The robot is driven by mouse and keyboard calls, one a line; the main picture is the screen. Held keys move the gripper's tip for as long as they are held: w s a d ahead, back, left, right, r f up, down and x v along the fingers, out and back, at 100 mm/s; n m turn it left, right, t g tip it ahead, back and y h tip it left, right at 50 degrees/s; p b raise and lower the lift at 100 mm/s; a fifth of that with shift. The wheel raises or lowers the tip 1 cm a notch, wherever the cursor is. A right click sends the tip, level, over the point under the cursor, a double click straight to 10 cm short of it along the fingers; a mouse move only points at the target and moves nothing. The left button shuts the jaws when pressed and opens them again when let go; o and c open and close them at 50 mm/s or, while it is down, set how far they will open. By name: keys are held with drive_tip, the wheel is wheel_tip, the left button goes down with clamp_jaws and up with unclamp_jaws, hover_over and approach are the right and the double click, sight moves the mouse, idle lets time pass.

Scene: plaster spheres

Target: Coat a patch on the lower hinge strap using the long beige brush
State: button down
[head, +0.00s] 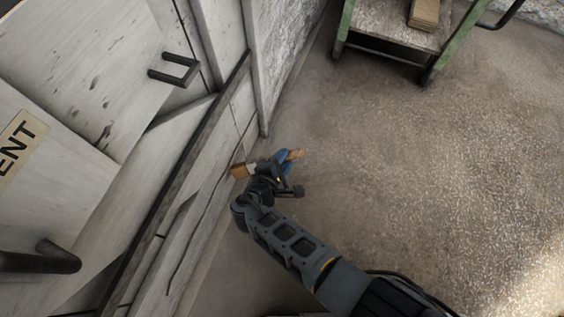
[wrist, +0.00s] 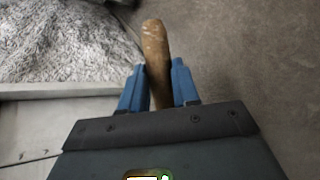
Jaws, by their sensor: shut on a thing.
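My gripper (head: 283,166) is low beside the pale door, its blue fingers shut on the long brush. The brush's wooden handle end (head: 295,154) sticks out to the right, and its brown bristle head (head: 239,171) points left at the door's lower face. I cannot tell whether the bristles touch it. In the wrist view, the worn handle (wrist: 156,48) rises between the blue fingers (wrist: 157,85); the bristles are hidden there. A long dark strip (head: 203,130) runs slantwise across the door; I cannot tell if it is the lower hinge strap.
Black handles (head: 174,71) stick out from the pale door, with another dark handle (head: 40,261) at lower left. A green-framed cart (head: 388,38) holding a wooden block (head: 424,14) stands at the top. The speckled floor (head: 430,150) to the right is clear.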

drive_tip(key=shift+w+d, duration=0.2)
drive_tip(key=shift+w, duration=0.6)
drive_tip(key=s, duration=0.1)
drive_tip(key=s+a, duration=0.1)
drive_tip(key=s, duration=0.1)
idle(0.3)
drive_tip(key=shift+w+d+p, duration=0.25)
drive_tip(key=shift+d, duration=0.25)
drive_tip(key=shift+w+d+p, duration=0.2)
drive_tip(key=shift+w+d, duration=0.05)
drive_tip(key=shift+d, duration=0.2)
drive_tip(key=shift+w, duration=0.1)
drive_tip(key=shift+w+d+f+b, duration=0.15)
drive_tip(key=shift+w+b, duration=0.35)
drive_tip(key=shift+w, duration=0.5)
drive_tip(key=shift+w+d, duration=0.15)
drive_tip(key=shift+w, duration=0.6)
drive_tip(key=shift+w+d, duration=0.1)
drive_tip(key=shift+w, duration=0.6)
